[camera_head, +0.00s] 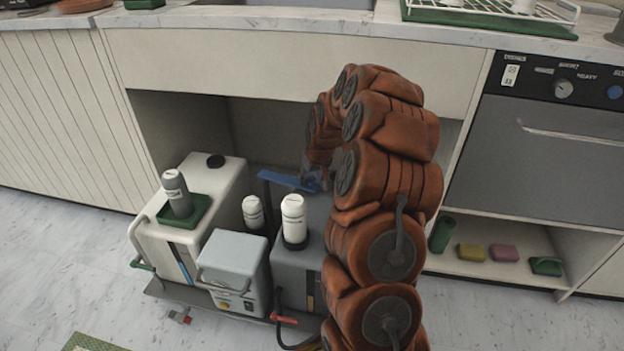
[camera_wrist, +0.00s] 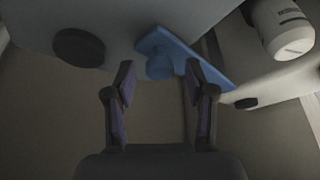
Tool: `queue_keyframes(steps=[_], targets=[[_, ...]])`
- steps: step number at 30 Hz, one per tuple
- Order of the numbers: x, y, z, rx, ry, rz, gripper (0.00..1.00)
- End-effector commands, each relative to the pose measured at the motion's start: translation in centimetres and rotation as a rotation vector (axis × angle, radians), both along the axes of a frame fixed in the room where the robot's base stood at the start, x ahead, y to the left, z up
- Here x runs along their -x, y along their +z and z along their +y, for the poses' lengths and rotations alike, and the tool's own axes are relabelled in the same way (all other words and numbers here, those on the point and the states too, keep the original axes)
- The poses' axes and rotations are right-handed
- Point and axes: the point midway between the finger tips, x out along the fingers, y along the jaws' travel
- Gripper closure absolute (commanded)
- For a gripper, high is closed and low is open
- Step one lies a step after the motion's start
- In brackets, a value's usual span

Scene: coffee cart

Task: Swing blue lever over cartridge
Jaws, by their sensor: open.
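The blue lever (camera_head: 284,180) extends flat above the dark grey unit (camera_head: 312,230) in the head view. In the wrist view the blue lever (camera_wrist: 206,58) slants from upper left to lower right, with a round blue knob (camera_wrist: 160,66) at its left end. My gripper (camera_wrist: 158,72) is open, its fingertips on either side of the knob; contact is unclear. A white cylinder (camera_head: 294,218), possibly the cartridge, stands upright on the grey unit, apart from the lever. My arm partly hides the gripper in the head view.
A tall white unit (camera_head: 225,190) carries a grey bottle (camera_head: 176,192) in a green holder. A small pale box (camera_head: 232,262) stands in front. The counter edge (camera_head: 290,28) overhangs the recess. The floor at left is mostly clear.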

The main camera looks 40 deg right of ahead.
Motion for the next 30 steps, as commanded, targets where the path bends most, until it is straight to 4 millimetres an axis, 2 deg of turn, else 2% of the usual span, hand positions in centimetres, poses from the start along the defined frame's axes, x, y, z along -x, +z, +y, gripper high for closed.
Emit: queue_keyframes(steps=[7, 23, 30], targets=[[-0.08, -0.13, -0.02, 0.000, 0.000, 0.000, 0.45], [-0.07, -0.14, -0.03, 0.000, 0.000, 0.000, 0.99], [-0.07, -0.14, -0.03, 0.000, 0.000, 0.000, 1.00]])
